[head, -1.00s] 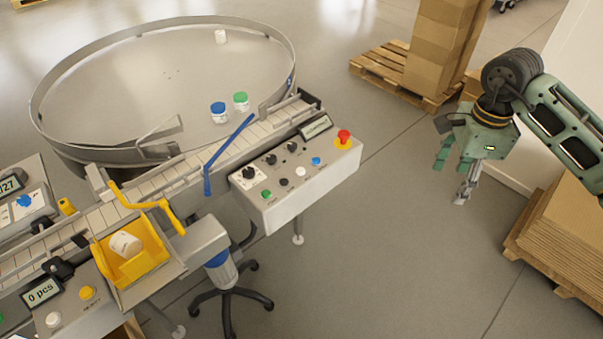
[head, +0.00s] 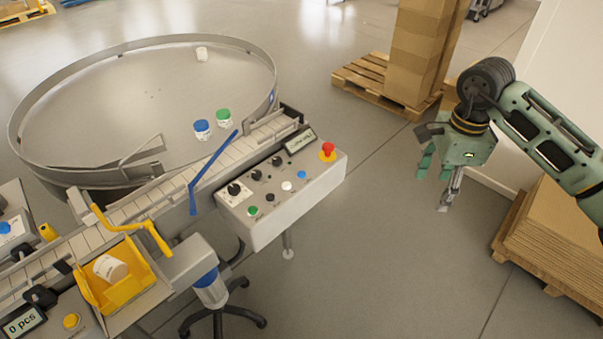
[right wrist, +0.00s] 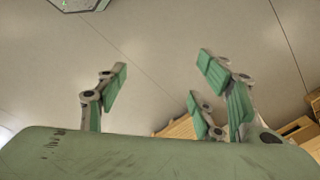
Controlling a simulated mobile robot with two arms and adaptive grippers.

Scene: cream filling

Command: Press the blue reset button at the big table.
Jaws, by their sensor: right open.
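The big round table (head: 140,95) with a raised metal rim stands at the upper left in the head view. A grey control box (head: 285,195) stands beside it at the conveyor. The blue button (head: 301,175) is on its top panel, between a white button (head: 287,186) and the red emergency stop (head: 327,150). My right gripper (head: 435,185) hangs in the air well to the right of the box, apart from it. Its fingers are spread and empty, as the right wrist view (right wrist: 165,95) also shows. My left gripper is not in view.
A conveyor (head: 150,195) with a blue guide bar (head: 212,172) runs along the table. A yellow bin (head: 118,290) sits at lower left. Cardboard on a pallet (head: 375,80) stands behind; another stack (head: 555,235) is at right. The floor between box and gripper is clear.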

